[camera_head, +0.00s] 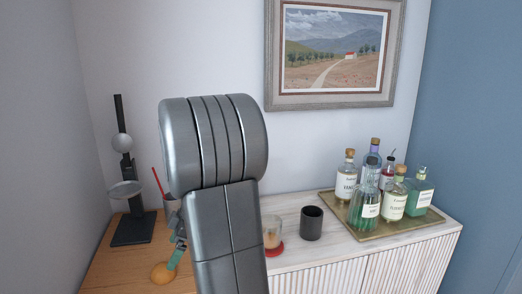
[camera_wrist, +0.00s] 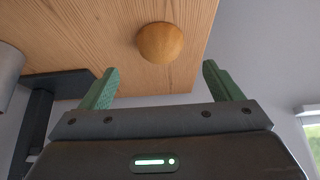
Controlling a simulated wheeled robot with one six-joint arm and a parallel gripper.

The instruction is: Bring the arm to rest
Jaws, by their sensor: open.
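My gripper (camera_wrist: 160,72) is open and empty in the wrist view, its two green fingers spread apart. My large grey arm stands in the middle of the head view and hides part of the counter.
A black stand (camera_head: 131,228) with a round pan is at left; a grey cup (camera_head: 172,210) with a red stick stands near my arm.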

